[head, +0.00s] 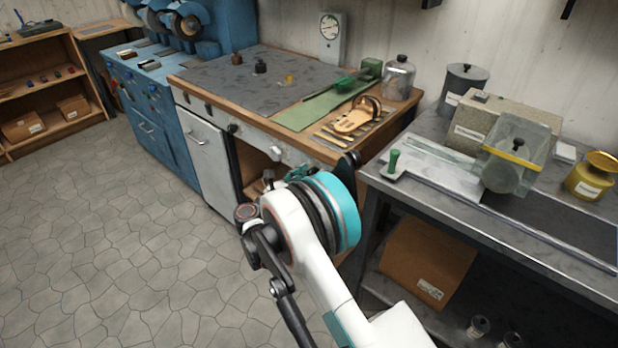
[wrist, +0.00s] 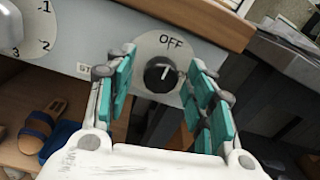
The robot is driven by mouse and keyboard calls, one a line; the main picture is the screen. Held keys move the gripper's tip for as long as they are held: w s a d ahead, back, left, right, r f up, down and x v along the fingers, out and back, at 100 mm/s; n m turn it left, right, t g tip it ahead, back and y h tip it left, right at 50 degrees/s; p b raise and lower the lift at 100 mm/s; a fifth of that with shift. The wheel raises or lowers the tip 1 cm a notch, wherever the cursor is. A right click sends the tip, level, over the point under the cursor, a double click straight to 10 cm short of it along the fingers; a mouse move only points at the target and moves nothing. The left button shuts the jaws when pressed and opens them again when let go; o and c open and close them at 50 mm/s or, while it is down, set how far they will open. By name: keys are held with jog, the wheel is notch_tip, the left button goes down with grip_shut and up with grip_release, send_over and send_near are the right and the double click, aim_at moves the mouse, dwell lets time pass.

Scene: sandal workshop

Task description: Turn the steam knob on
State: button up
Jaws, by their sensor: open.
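In the wrist view, a black knob (wrist: 160,74) sits on a round pale plate with OFF printed above it. A white mark shows on the knob's face, on its upper part. A tag starting with "ST" is on the panel to its left, partly hidden by a finger. My gripper (wrist: 162,64) is open, with one teal-padded finger on each side of the knob. I cannot tell whether either finger touches it. In the head view, my gripper (head: 298,173) is mostly hidden behind my wrist, in front of the bench panel, and this knob is hidden.
A numbered dial (wrist: 15,30) is left of the knob. A sandal (wrist: 40,130) lies on the shelf below. The wooden bench top (head: 325,148) holds a sandal and tools. A metal table (head: 440,180) stands close on the right. The floor at left is clear.

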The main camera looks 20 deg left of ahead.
jog(key=c, duration=1.1)
jog(key=shift+o, duration=0.2)
jog(key=shift+m+y, duration=0.4)
jog(key=shift+m, duration=8.3)
